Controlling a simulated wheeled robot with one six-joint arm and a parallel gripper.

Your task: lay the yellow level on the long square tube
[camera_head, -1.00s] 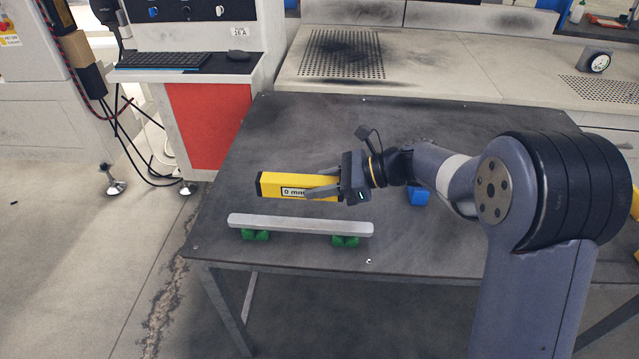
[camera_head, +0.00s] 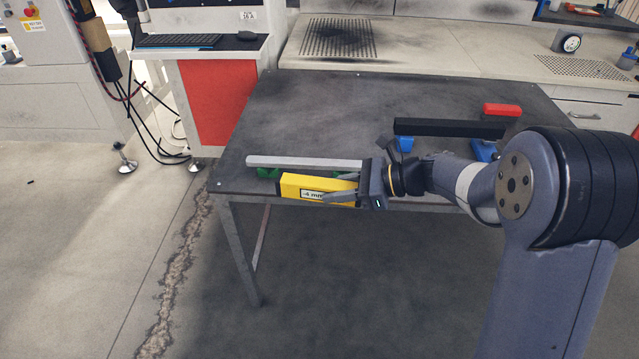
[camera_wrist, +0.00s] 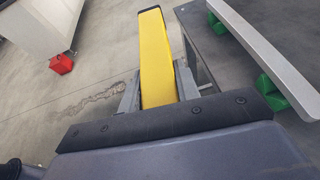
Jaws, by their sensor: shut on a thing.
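The yellow level (camera_head: 297,187) is in my gripper (camera_head: 343,191), which is shut on its right end in the head view. The level is long and boxy, with a dark end and a label reading "-4 mm". In the wrist view the level (camera_wrist: 156,62) points away between the two fingers (camera_wrist: 158,92). The long square tube, light grey (camera_head: 305,162), lies across green supports (camera_head: 268,173) near the table's front edge. In the head view the level shows just in front of the tube and overlaps the table edge. In the wrist view the tube (camera_wrist: 262,52) is to the right, apart from the level.
The dark table (camera_head: 330,105) has clear room behind the tube. A black bar (camera_head: 450,128) on blue supports (camera_head: 404,144) and a red block (camera_head: 501,110) are at its right. In the wrist view a red object (camera_wrist: 61,64) is at the left.

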